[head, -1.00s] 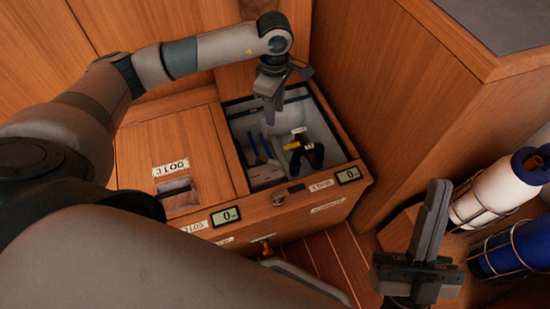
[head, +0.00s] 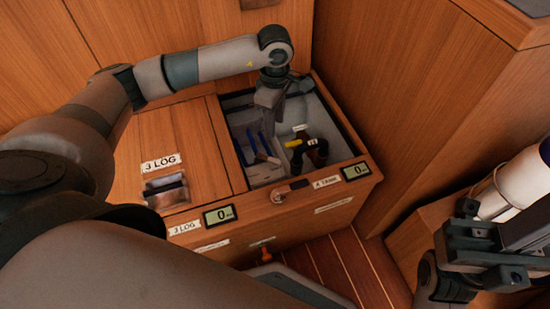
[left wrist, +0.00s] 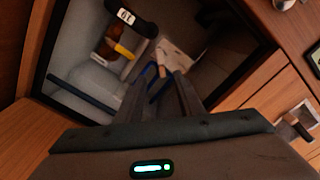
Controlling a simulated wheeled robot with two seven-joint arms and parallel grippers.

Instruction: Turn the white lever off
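My left gripper (head: 266,122) reaches down into the open bin in the wooden bench. In the left wrist view its two fingers (left wrist: 160,98) are apart, with blue bars (left wrist: 155,78) showing beyond the gap; I see nothing held. In the bin are blue bars (head: 258,145), a brown fitting with a black labelled handle (head: 315,143) and a yellow lever (head: 293,143). A pale, whitish piece (left wrist: 178,58) lies beside the blue bars in the left wrist view; I cannot tell whether it is the white lever. My right gripper (head: 470,245) is at the lower right, its opening unclear.
The bin's wooden front edge (head: 285,190) carries a latch and small displays, one of them a "0" display (head: 219,215). A closed lid (head: 190,135) lies left of the bin. A wooden cabinet (head: 410,90) stands close on the right, with a white cylinder (head: 525,183) below.

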